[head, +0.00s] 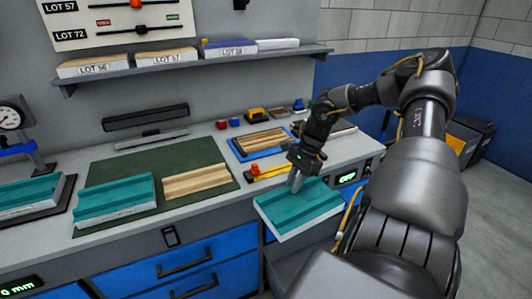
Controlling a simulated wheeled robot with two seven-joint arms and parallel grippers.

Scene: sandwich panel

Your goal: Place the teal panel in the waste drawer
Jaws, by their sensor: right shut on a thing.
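My right gripper (297,182) is shut on a teal panel (298,208) with a ribbed top and a pale edge. It grips the panel near its far edge and holds it at the bench's front edge, with part of it out past the edge. Below the panel is a grey opening (284,262) that looks like a pulled-out drawer, mostly hidden by the panel and my right arm. A second teal panel (115,196) lies on the green mat (150,158), and a third (30,192) lies at the far left. My left gripper is not in view.
A tan ribbed piece (196,180) lies on the mat. Behind my gripper is a blue tray (236,151) holding a tan piece. A shelf (200,54) with labelled lot samples is above. Blue drawers (180,270) with dark handles line the bench front. A gauge (8,117) stands left.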

